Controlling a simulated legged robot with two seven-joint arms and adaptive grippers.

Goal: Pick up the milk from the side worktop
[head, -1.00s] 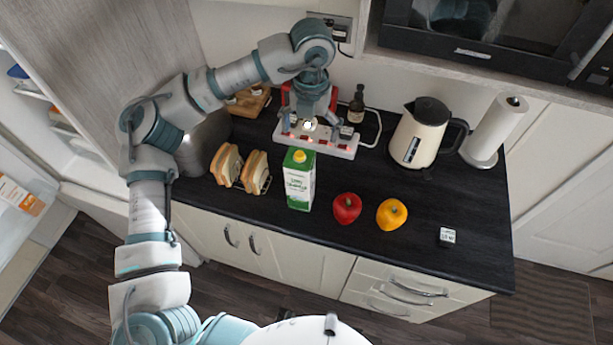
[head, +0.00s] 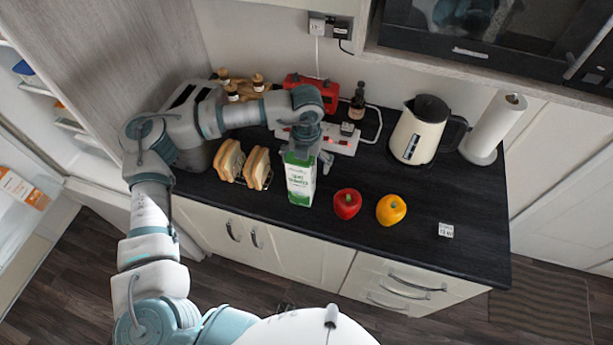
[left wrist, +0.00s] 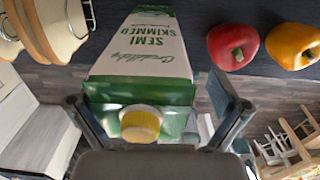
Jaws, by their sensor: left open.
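The milk (head: 301,184) is a white and green carton standing upright near the front edge of the dark worktop. In the left wrist view the milk (left wrist: 150,60) has a yellow cap and green top between my gripper's fingers. My left gripper (head: 302,158) is at the top of the carton, and its wrist hides the cap in the head view. In the left wrist view the open left gripper (left wrist: 158,110) has one finger on each side of the carton top. Whether the fingers touch it is unclear. My right gripper is not in view.
Toast racks with bread (head: 243,165) stand just left of the milk. A red pepper (head: 347,203) and a yellow pepper (head: 391,210) sit to its right. A kettle (head: 418,131) and paper roll (head: 494,129) stand further right. A red and white appliance (head: 345,142) is behind.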

